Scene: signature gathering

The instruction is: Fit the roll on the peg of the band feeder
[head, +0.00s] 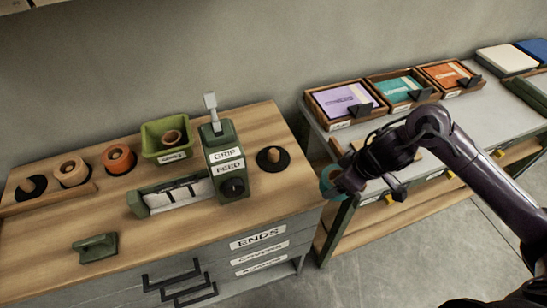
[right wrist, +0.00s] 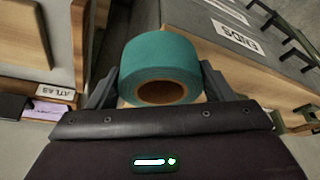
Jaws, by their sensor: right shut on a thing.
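A teal roll (right wrist: 160,58) is held between the two fingers of my right gripper (right wrist: 160,88), with its round hole facing the wrist camera. In the head view the teal roll (head: 328,183) is partly hidden by my right gripper (head: 338,181), off the right edge of the wooden bench. The green band feeder (head: 222,148) stands on the bench and bears a label that seems to read "GRIP FEED". Just right of it is a bare brown peg (head: 273,155) on a black disc. My left gripper is not in view.
A tan roll (head: 71,173) and an orange roll (head: 118,158) sit on black discs at the left, beside an empty peg (head: 31,185). A green bin (head: 168,151) and a green stamp-like block (head: 95,246) are on the bench. Trays (head: 344,101) line the right table.

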